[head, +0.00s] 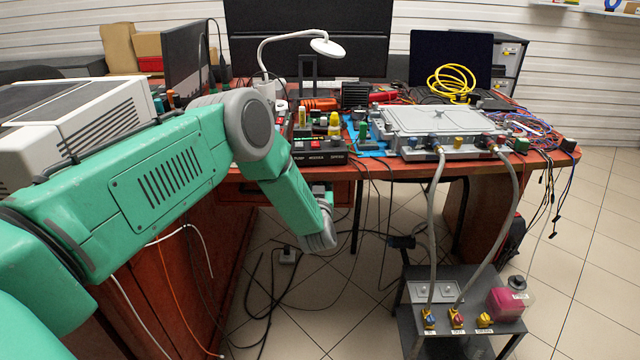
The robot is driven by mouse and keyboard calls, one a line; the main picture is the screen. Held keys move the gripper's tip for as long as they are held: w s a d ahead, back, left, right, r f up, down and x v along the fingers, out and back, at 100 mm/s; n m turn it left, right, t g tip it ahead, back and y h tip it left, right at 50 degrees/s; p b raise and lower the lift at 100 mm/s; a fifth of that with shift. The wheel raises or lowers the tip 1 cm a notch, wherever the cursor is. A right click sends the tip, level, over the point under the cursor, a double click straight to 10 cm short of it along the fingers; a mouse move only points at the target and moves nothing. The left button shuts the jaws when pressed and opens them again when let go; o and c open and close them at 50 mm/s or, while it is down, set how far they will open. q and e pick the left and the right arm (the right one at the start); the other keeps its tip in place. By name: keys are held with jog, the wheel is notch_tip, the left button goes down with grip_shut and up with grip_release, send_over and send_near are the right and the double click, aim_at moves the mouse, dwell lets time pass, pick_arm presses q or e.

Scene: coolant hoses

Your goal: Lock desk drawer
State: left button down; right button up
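The desk (560,158) has a red-brown top. A drawer front (343,196) shows under its front edge, left of centre, partly hidden behind my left arm. Small red and green items show just above that front, beside my forearm; I cannot tell whether they lie in the drawer. No key or lock can be made out. My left arm reaches in from the left and bends down in front of the drawer. The grey end of my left arm (318,238) hangs below drawer height, apart from it; its fingers cannot be made out. My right gripper is out of view.
A black control box (320,154), a grey metal case (445,122) and a white lamp (327,47) stand on the desk. Two grey hoses (433,220) run down to a small cart (410,322) at right. Cables lie on the tiled floor.

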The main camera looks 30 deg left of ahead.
pick_arm(q)
jog(key=c, duration=1.6)
grip_release()
jog(key=shift+s+d+f, duration=0.1)
jog(key=shift+f, duration=0.25)
jog(key=shift+r, duration=0.15)
jog(key=shift+s+d, duration=0.1)
jog(key=shift+s, duration=0.1)
jog(key=v, duration=1.1)
jog(key=shift+s, duration=0.15)
